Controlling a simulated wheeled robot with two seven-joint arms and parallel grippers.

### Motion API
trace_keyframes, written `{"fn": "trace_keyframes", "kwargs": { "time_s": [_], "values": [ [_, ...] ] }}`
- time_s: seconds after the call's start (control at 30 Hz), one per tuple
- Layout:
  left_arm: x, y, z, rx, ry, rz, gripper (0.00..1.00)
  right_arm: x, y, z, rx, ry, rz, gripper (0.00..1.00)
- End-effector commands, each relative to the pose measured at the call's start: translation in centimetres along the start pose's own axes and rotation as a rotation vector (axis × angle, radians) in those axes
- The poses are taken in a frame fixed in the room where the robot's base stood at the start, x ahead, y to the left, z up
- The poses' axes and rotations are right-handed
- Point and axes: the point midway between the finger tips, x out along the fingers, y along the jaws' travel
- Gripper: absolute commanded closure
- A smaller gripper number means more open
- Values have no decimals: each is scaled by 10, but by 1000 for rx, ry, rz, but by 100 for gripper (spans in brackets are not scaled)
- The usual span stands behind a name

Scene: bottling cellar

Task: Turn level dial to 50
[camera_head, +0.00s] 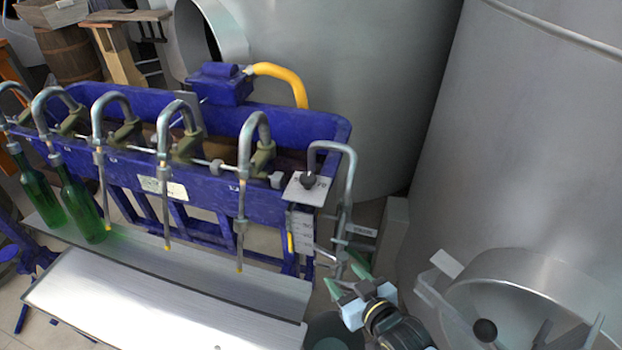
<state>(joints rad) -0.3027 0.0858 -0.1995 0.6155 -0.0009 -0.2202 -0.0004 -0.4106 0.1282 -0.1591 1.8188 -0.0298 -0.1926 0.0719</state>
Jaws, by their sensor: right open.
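The level dial (308,179) is a small dark round knob on a pale plate at the right end of the blue bottle filler (212,182). Its markings are too small to read, so I cannot tell its setting. My right gripper (346,277) comes in from the lower right, with green-tipped fingers spread apart and nothing between them. It is below and a little to the right of the dial, clear of it, near the thin metal pipes at the filler's end. My left gripper is not in view.
Several curved filling spouts (255,130) line the filler. Two green bottles (77,205) stand under the left spouts. A metal tray (165,300) lies in front. Large steel tanks (530,150) stand behind and to the right. A bent metal pipe (350,180) rises beside the dial.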

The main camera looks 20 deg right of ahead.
Motion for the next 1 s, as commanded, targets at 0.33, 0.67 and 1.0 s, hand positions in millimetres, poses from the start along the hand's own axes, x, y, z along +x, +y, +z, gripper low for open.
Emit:
{"fn": "trace_keyframes", "kwargs": {
  "time_s": [0.33,0.67,1.0],
  "values": [
    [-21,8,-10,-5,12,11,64,-40,-3,-158,12,357,-17,46],
    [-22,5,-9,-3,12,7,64,-4,-4,-178,12,375,-17,46],
    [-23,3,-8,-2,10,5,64,57,-5,-200,12,371,-17,46]
  ]
}}
